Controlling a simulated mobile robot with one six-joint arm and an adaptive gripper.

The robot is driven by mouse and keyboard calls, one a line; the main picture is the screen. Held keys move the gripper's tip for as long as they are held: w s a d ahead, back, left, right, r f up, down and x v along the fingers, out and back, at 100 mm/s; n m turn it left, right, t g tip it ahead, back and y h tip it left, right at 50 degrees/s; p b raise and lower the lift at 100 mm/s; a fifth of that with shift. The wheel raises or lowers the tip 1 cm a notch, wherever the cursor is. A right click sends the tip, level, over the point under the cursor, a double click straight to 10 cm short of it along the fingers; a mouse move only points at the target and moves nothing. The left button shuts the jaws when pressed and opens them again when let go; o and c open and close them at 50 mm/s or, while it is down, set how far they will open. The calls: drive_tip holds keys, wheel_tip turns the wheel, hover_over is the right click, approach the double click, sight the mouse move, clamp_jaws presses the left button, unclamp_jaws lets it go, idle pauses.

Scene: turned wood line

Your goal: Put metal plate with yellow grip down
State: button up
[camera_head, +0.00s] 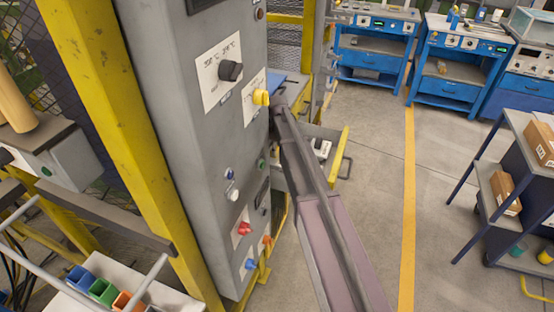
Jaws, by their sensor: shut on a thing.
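My arm runs up from the bottom middle, along the right side of a grey control cabinet (205,140). Its far end reaches the cabinet's right edge, beside a small blue surface. I cannot make out my gripper's fingers there, and they seem hidden by the arm and the cabinet edge. I cannot pick out the metal plate with yellow grip for sure. A yellow knob (261,97) sits on the cabinet front. A grey shelf or tray with a yellow edge (343,152) shows right of the arm, and I cannot tell what lies on it.
A yellow post (118,120) stands left of the cabinet. Blue, green and orange bins (102,290) are at the lower left. Blue workbenches (447,85) line the back. A shelf rack with cardboard boxes (504,192) stands at right. The floor around the yellow line (408,190) is clear.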

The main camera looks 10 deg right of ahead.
sight(277, 157)
idle(0.3)
drive_tip(key=shift+f+b, duration=2.1)
drive_tip(key=shift+f, duration=0.05)
drive_tip(key=shift+f, duration=0.15)
drive_tip(key=o, duration=1.3)
drive_tip(key=shift+o, duration=0.2)
wheel_tip(277, 157, up, 6)
drive_tip(key=p, duration=0.5)
drive_tip(key=shift+a+f, duration=0.1)
drive_tip(key=shift+a, duration=0.05)
wheel_tip(277, 157, up, 8)
drive_tip(key=p, duration=0.8)
drive_tip(key=shift+o, duration=0.2)
